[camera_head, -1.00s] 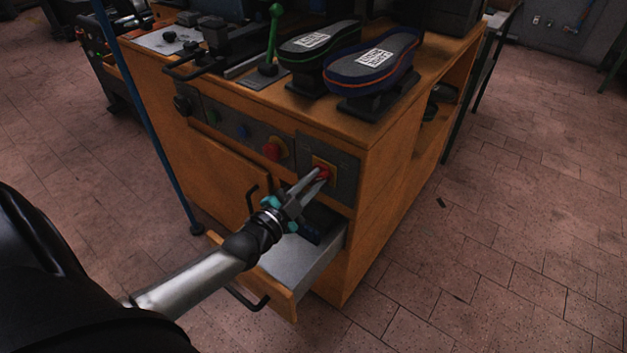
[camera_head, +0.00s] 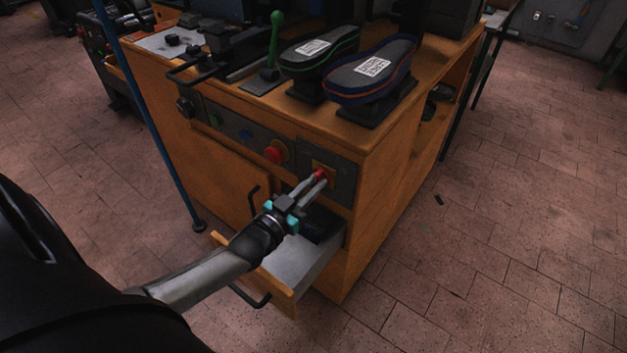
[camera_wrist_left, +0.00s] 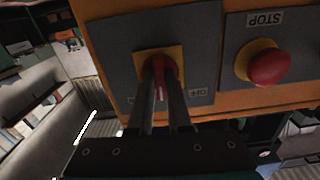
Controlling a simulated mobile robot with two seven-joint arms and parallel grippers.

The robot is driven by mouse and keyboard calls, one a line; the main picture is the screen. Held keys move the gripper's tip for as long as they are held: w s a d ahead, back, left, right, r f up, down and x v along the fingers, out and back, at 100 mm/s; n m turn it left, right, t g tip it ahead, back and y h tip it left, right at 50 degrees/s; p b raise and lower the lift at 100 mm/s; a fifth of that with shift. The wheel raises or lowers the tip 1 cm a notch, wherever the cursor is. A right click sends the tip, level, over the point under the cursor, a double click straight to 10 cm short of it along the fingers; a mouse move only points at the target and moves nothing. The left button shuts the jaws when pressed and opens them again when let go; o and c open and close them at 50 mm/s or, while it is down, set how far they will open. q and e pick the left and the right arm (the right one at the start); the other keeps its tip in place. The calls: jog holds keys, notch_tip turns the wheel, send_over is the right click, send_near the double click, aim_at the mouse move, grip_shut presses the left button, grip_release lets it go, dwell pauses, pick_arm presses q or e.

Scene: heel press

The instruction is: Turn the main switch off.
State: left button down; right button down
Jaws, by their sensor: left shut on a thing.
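The main switch is a red knob (camera_head: 320,173) on a yellow plate, set in a grey panel on the front of the wooden cabinet, at the right end. My left gripper (camera_head: 319,177) is shut on this knob, one finger on each side. In the left wrist view the red knob (camera_wrist_left: 160,76) shows between the two fingers (camera_wrist_left: 159,84), with a white mark on it. The yellow plate (camera_wrist_left: 175,53) is partly hidden by the fingers. Small labels beside it appear upside down; I cannot read them surely. My right gripper is out of view.
A red stop button (camera_wrist_left: 268,67) sits beside the switch panel. An open drawer (camera_head: 300,262) juts out below my gripper. Two shoe-sole forms (camera_head: 372,70) and a green lever (camera_head: 276,45) stand on the cabinet top.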

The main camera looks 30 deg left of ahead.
pick_arm(q)
jog(key=n, duration=0.4)
jog(key=shift+n+p, duration=0.3)
jog(key=shift+p, duration=0.1)
jog(key=n, duration=0.2)
jog(key=shift+n, duration=1.4)
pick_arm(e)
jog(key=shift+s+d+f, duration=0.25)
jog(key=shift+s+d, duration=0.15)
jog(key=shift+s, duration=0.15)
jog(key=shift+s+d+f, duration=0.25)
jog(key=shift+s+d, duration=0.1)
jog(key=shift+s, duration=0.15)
pick_arm(q)
jog(key=shift+n, duration=0.3)
jog(key=c, duration=0.9)
grip_release()
jog(key=shift+o, duration=0.2)
jog(key=shift+s, duration=0.1)
